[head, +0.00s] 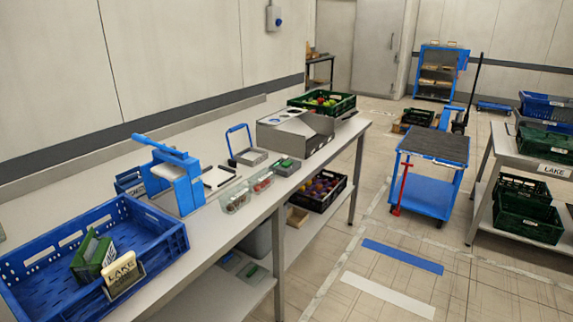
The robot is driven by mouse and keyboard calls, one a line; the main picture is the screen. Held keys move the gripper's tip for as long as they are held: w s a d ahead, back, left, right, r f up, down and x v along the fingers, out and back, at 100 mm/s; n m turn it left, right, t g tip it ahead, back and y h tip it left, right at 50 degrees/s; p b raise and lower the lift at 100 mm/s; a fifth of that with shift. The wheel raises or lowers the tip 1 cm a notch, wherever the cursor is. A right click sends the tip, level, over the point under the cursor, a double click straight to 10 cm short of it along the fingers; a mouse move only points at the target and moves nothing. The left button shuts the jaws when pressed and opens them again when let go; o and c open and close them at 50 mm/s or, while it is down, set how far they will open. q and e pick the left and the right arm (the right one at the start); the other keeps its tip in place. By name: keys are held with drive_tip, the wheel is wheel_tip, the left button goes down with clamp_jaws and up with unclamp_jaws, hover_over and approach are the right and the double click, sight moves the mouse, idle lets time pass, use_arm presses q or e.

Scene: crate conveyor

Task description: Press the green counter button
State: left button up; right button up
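A small grey box with a green top (285,163) stands on the long counter, right of the middle of its length. It looks like the green counter button, but it is too small for me to be sure. The long grey counter (75,192) runs from the lower left to the middle of the head view. Neither of my grippers shows in this view.
A blue crate (160,245) with a green carton fills the counter's near end. A blue press-like device (180,185), clear punnets (235,198), a grey metal unit (285,138) and a green crate (340,104) stand farther along. A blue cart (428,190) stands across open floor.

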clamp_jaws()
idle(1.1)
